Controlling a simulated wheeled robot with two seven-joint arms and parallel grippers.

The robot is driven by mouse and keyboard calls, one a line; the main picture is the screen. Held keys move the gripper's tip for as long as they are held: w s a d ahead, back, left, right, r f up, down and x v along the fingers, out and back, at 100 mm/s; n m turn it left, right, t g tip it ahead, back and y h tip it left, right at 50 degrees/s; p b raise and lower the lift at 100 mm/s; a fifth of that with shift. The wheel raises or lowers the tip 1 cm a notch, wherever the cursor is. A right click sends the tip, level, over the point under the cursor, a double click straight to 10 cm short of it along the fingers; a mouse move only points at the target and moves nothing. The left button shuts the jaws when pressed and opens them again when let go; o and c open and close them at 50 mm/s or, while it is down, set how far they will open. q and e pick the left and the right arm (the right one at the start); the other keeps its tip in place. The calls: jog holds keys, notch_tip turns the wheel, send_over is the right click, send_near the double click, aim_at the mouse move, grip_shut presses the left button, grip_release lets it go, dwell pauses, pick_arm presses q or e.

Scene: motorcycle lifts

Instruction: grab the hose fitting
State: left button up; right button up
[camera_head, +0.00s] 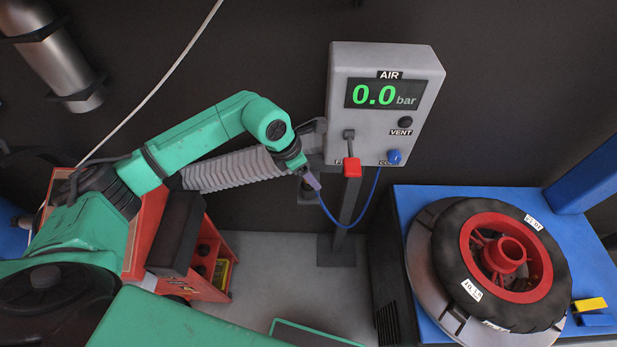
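The hose fitting (313,181) is a small grey-purple piece at the end of a thin blue hose (345,223). The hose loops down and up to a blue connector (394,157) on the grey air box (388,60). My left gripper (304,170) is at the upper end of the fitting, left of the air box. The fingers are small and partly hidden by the wrist, so I cannot tell whether they are closed on the fitting. A dark holder (307,196) sits just behind and below the fitting. My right gripper is not in view.
The air box reads 0.0 bar and has a red-handled lever (352,168); it stands on a dark post (346,205). A tyre on a red rim (455,255) lies on a blue lift at right. A red tool cart (215,240) stands at left.

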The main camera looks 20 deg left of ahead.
pick_arm(q)
jog(key=shift+w+f, duration=0.1)
jog(key=shift+f, duration=0.1)
grip_shut()
jog(key=shift+r, duration=0.1)
